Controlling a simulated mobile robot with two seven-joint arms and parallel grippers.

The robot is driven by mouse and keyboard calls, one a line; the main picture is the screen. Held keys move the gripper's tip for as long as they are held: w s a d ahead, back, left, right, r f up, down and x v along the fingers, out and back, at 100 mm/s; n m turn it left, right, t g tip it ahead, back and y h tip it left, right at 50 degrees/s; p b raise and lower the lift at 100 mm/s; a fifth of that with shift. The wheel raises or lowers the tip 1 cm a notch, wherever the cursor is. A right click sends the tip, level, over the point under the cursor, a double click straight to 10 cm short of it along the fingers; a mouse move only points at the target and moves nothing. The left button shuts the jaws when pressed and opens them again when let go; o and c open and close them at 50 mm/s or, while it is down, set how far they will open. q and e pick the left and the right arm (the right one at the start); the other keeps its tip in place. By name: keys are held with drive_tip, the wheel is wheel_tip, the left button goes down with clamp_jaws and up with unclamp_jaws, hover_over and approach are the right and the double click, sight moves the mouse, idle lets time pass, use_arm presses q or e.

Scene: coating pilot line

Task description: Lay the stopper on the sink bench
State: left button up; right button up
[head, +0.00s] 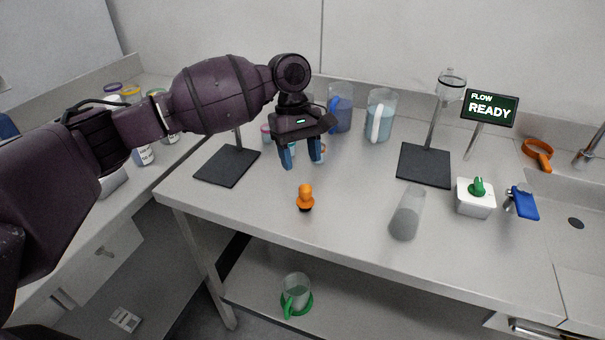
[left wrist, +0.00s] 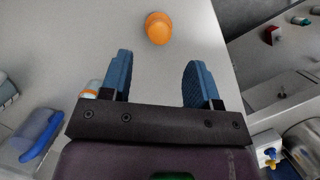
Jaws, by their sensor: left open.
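The orange stopper (head: 306,197) stands upright on the grey sink bench (head: 340,240), near its front edge. Its lower end looks dark. In the left wrist view the stopper (left wrist: 158,28) shows beyond the fingertips, roughly between them and apart from both. My left gripper (head: 302,160) is open and empty, with blue fingers pointing down, above the bench and behind the stopper. My right gripper is in neither view.
A clear cylinder (head: 407,212) stands right of the stopper. Black stand bases (head: 227,166) and (head: 424,165) flank the middle. Jugs (head: 380,115) stand at the back. A white box with a green knob (head: 475,198) and a blue-handled item (head: 522,203) are at right.

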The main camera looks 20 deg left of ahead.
use_arm(q)
drive_tip(key=v, duration=0.4)
drive_tip(key=shift+w+a+r, duration=0.1)
drive_tip(key=shift+a+r, duration=0.05)
drive_tip(key=shift+r, duration=0.25)
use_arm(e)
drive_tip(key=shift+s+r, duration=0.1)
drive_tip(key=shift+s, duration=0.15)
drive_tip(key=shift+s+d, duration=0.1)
